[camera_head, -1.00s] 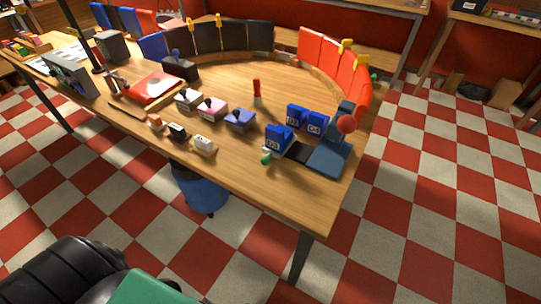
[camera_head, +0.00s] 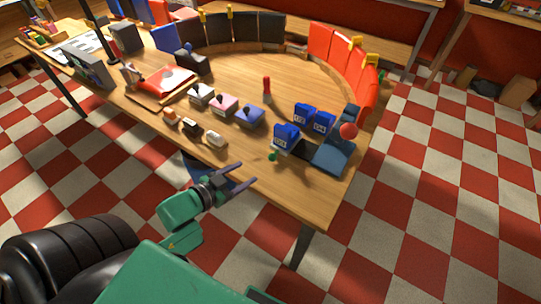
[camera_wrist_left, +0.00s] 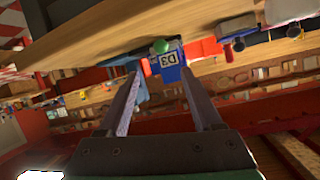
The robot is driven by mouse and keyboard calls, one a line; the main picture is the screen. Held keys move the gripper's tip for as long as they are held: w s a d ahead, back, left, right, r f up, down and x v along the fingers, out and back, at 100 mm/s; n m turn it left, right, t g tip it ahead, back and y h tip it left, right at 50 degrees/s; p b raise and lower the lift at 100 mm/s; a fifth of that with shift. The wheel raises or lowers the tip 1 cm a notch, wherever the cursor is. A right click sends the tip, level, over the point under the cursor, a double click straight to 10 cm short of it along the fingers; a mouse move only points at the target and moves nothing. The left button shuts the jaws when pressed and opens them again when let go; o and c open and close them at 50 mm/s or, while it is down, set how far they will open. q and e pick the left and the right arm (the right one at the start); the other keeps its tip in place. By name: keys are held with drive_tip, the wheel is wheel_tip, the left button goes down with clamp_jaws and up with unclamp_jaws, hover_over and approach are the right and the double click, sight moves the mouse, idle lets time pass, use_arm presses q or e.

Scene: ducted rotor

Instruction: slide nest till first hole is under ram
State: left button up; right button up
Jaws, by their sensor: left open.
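A blue press (camera_head: 333,152) with a red ball knob (camera_head: 348,130) stands at the table's right front corner. A dark flat strip (camera_head: 303,148) runs left from its base; I cannot tell whether it is the nest or its track. A green knob (camera_head: 273,155) sits at the left end, beside a blue box (camera_head: 286,137). In the left wrist view the green knob (camera_wrist_left: 161,46) and the box marked D3 (camera_wrist_left: 171,65) lie ahead, between the fingers. My left gripper (camera_head: 247,176) is open and empty, near the table's front edge, left of the knob. The ram and holes are not discernible.
More blue boxes (camera_head: 315,119) stand behind the strip. A red upright piece (camera_head: 267,86) stands mid-table. Small blocks (camera_head: 191,127) and several coloured units (camera_head: 226,104) line the front left. Red bins (camera_head: 343,55) curve along the back right. The table front beside the knob is clear.

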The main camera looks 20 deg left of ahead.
sight(270, 159)
use_arm(q)
drive_tip(key=x, duration=1.4)
drive_tip(key=shift+a+f, duration=0.15)
clamp_jaws()
idle(0.6)
